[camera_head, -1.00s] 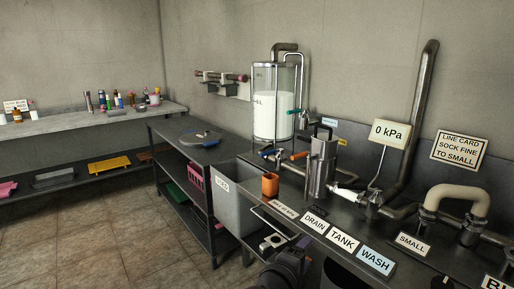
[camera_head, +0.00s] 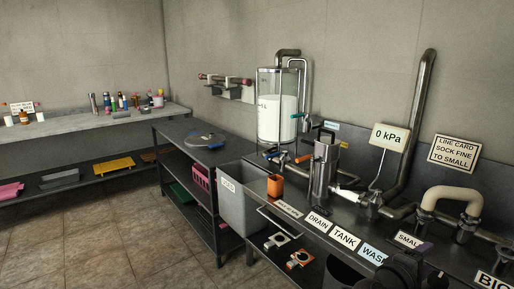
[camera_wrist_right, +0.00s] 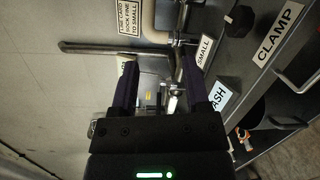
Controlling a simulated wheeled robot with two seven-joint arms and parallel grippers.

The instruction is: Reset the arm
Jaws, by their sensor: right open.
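My right gripper (camera_head: 408,262) is dark with purple parts and shows low at the right of the head view, in front of the bench's sign row. It partly covers the WASH sign (camera_head: 372,254) and the SMALL sign (camera_head: 408,239). In the right wrist view its two purple fingers (camera_wrist_right: 160,85) are spread apart with nothing held between them. Pipework and signs show beyond them. My left gripper is not in view.
A steel bench holds a milk tank (camera_head: 278,110), a steel canister (camera_head: 323,172), an orange cup (camera_head: 275,185) and a curved pipe (camera_head: 450,195). A grey bin (camera_head: 240,205) stands beside it. Clamp-like parts (camera_head: 299,259) sit below the front rail. The floor at left is clear.

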